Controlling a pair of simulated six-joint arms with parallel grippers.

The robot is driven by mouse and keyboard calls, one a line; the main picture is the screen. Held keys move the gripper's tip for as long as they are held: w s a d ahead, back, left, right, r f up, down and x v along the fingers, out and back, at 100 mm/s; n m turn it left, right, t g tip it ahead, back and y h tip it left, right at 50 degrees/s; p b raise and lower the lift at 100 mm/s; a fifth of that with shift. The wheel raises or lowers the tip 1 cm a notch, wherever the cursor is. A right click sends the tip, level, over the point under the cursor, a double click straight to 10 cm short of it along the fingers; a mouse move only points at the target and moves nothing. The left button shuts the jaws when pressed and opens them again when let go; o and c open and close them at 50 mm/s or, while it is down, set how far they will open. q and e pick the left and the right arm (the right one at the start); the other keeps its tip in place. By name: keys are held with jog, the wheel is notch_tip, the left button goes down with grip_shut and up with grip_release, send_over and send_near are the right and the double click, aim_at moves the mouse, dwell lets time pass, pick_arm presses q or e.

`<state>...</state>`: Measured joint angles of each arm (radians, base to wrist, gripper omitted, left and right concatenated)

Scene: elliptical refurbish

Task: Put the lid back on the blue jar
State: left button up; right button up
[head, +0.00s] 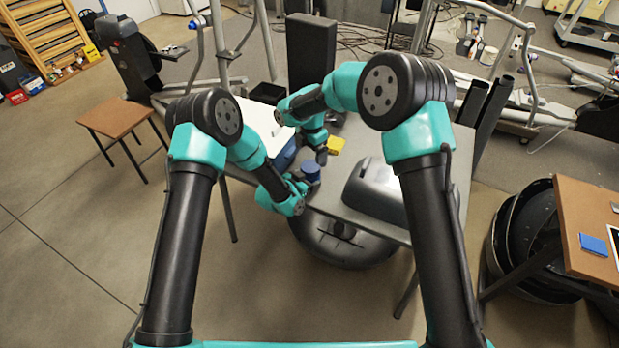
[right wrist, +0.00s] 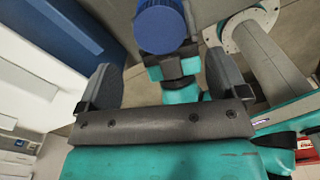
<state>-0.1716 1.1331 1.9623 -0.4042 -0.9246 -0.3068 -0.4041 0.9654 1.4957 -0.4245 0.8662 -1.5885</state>
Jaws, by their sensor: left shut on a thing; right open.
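A blue jar (head: 311,170) shows as a small blue cylinder near the table's front edge in the head view. My left gripper (head: 300,184) is shut on it. In the right wrist view the blue jar (right wrist: 163,27) has a round, smooth face and a ribbed side; its top is cut off by the frame. I cannot make out a separate lid in either view. My right gripper (right wrist: 160,62) is open and empty, its two dark fingers spread either side of the line to the jar. In the head view my right gripper (head: 321,154) is just behind the jar, partly hidden.
A white-topped blue box (head: 262,121) stands on the table left of the grippers. A yellow block (head: 335,145) lies just right of my right gripper. A large grey shell-like case (head: 376,188) takes up the table's right side.

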aim_at(311, 166)
jog(key=shift+f, duration=4)
jog(key=c, duration=0.9)
jog(key=shift+m, duration=1.7)
jog(key=o, duration=1)
